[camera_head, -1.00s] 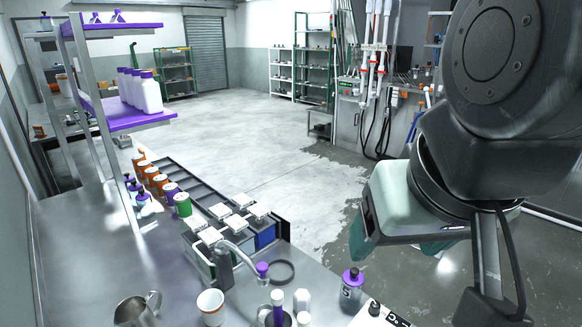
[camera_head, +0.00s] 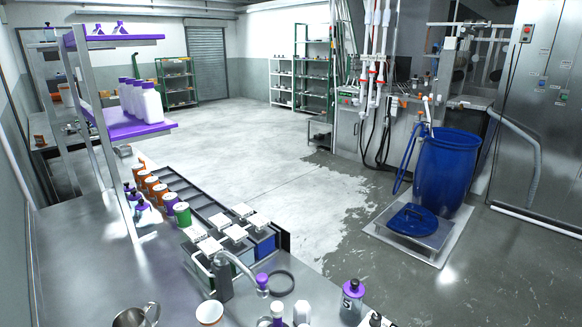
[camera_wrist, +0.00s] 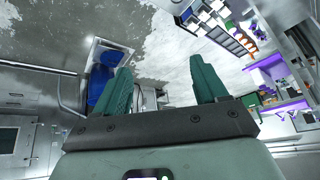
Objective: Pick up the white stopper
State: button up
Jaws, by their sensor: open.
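I cannot clearly make out which thing is the white stopper. A small white faceted piece (camera_head: 302,311) stands at the bottom edge of the head view, partly cut off, and may be it. My gripper (camera_wrist: 162,77) shows only in the wrist view. Its two green fingers are wide apart with nothing between them. It is well away from the bench things. The arm does not show in the head view.
The metal bench (camera_head: 85,260) holds a beaker (camera_head: 128,318), a white cup (camera_head: 209,312), a bottle with a purple cap (camera_head: 352,299), white-lidded tanks (camera_head: 222,232) and a curved spout (camera_head: 238,264).

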aim_at(302, 313)
jog(key=w+d+f+m+t+y, duration=0.15)
jog(key=w+m+y, duration=0.95)
jog(key=w+m, duration=1.1)
jog(key=s+f+m, duration=0.1)
jog(key=f, duration=2)
jog(key=s+f+m, duration=0.1)
jog(key=f, duration=2)
jog(key=s+f+m, duration=0.1)
jog(key=f, duration=2)
jog(key=shift+a+t, duration=0.25)
jog(key=shift+a, duration=0.1)
jog(key=w+a+f, duration=0.2)
jog(key=a+f, duration=0.1)
jog(key=shift+w+a, duration=0.2)
jog(key=shift+w, duration=0.05)
jog(key=shift+x, duration=3.2)
jog(key=shift+d+f, duration=0.1)
jog(key=shift+d, duration=0.05)
jog(key=c, duration=1.1)
